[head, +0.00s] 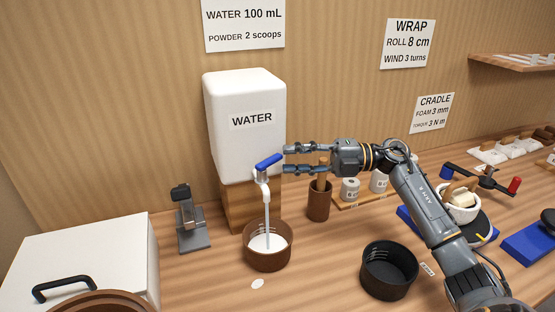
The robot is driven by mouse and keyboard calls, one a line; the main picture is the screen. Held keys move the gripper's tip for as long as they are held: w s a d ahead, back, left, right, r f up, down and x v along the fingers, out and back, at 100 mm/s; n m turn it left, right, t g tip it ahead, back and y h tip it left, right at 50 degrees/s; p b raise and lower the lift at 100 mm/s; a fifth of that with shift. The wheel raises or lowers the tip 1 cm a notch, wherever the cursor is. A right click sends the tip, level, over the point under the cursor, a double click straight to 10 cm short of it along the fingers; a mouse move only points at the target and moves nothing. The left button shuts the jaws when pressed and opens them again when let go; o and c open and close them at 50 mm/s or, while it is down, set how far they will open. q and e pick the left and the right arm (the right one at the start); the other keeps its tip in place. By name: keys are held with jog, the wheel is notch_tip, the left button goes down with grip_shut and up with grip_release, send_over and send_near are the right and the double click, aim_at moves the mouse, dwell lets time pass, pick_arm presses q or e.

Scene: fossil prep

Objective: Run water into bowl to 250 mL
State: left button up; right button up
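A white tank labelled WATER (243,122) stands on a wooden block at the back of the bench. Its tap has a blue lever (268,161), and a pale stream (267,228) runs from the spout. A brown bowl (267,258) sits directly under the spout, and the stream falls into it. White shows inside the bowl; its level against any marks is too small to read. My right gripper (287,160) is open, with its fingers pointing left beside the tap lever. Whether a fingertip touches the lever I cannot tell. My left gripper is not in view.
A dark empty-looking bowl (389,272) stands to the right. A brown cup with a wooden tool (318,202) and small jars (350,189) are behind my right arm. A grey device (190,222) and a white box (85,258) are left. A white spot (257,283) lies before the bowl.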

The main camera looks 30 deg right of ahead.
jog(key=v, duration=0.7)
dwell(5.6)
